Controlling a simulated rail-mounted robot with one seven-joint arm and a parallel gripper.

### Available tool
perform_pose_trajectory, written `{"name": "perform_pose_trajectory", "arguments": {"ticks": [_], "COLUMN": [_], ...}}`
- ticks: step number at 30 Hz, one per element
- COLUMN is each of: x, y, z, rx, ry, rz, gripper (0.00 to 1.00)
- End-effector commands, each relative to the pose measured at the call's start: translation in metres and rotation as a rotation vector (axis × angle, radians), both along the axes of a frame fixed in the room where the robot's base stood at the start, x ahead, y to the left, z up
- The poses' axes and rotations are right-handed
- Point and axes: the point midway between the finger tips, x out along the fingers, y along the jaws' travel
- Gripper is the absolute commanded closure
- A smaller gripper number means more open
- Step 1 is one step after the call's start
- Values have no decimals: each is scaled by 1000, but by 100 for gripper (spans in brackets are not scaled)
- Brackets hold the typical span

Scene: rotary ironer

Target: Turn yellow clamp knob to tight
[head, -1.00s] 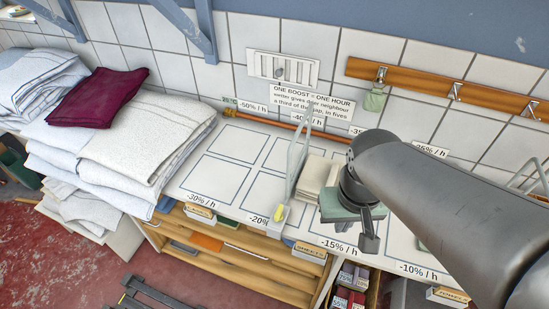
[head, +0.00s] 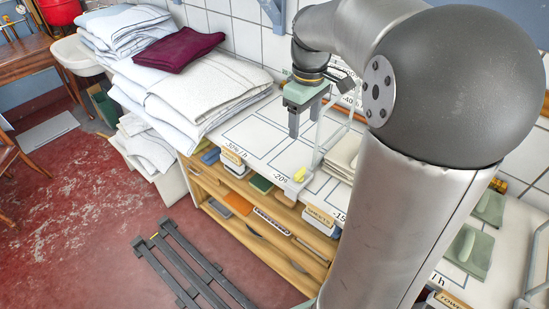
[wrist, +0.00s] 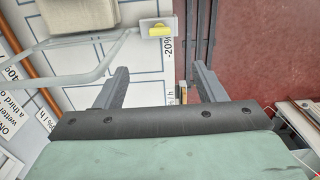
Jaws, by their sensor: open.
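The yellow clamp knob (head: 299,174) sits on a small pale clamp block (head: 292,190) at the front edge of the white table, by the -20% label. My gripper (head: 304,126) is open and empty, above the table and behind the knob in the head view. In the wrist view its two dark fingers (wrist: 160,70) are spread wide and apart from the knob. Whether the knob is tight cannot be told.
An upright pale, see-through frame (wrist: 75,60) rises from the clamp block, close to my gripper. Folded beige cloths (head: 343,157) lie right of it. Stacked linen (head: 200,100) with a maroon cloth (head: 178,49) stands at left. Shelves (head: 255,215) lie below the table.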

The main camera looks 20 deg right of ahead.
Motion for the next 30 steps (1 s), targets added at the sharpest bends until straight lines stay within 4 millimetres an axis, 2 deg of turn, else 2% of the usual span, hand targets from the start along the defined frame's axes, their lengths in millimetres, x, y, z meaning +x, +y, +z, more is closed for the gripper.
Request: {"name": "perform_pose_trajectory", "arguments": {"ticks": [5, 21, 25, 30], "x": [-1, -1, -1, -1], "y": [0, 1, 1, 1], "z": [-23, -138, -157, -169], "rx": [3, 2, 2, 0], "ry": [5, 5, 3, 1], "rz": [-1, -1, -1, -2], "gripper": [36, 36, 36, 36]}}
